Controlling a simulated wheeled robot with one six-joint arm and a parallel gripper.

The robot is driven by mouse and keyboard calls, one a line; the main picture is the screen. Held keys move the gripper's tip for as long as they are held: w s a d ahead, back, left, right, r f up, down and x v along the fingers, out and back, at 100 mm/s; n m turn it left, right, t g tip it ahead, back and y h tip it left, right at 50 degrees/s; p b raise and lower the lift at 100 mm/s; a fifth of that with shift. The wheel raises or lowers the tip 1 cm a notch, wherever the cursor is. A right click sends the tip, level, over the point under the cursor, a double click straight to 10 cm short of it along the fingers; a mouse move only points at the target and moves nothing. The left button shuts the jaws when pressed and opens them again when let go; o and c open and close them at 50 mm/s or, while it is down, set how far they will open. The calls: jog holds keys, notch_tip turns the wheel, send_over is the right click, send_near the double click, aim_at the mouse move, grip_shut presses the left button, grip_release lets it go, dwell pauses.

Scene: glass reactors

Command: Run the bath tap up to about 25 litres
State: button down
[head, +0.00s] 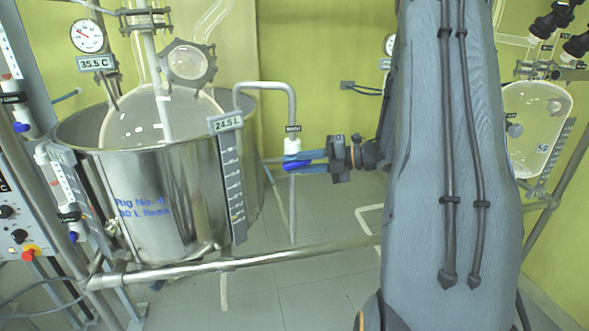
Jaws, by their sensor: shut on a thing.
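The steel bath (160,205) stands at the left with a round glass flask (130,128) inside. A level scale (235,195) hangs on its right side, and the plate on top (226,124) reads 24.5 L. A bent grey pipe (291,105) comes over the bath's rim from the right. The bath tap (292,145) is on this pipe, a white body with a small label above and a blue handle. My gripper (300,165) reaches in from the right and is shut on the blue handle. The fingers partly hide the handle.
A round dial (87,36) with a 35.5 C plate (97,63) is above the bath. A horizontal steel rail (250,262) runs in front. A control panel (18,225) with a red knob is at the left. Another glass vessel (535,120) is at the right.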

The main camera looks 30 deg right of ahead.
aim_at(306, 165)
jog(key=shift+m+t+y+b, duration=0.4)
jog(key=shift+t+y+b, duration=0.3)
jog(key=shift+y+b, duration=0.1)
jog(key=shift+y, duration=0.3)
jog(key=c, duration=1.6)
grip_release()
jog(key=shift+a, duration=0.1)
jog(key=shift+c, duration=0.2)
jog(key=b+v, duration=0.2)
jog(key=v, duration=0.5)
jog(key=shift+s+d, duration=0.25)
jog(key=shift+d, duration=0.1)
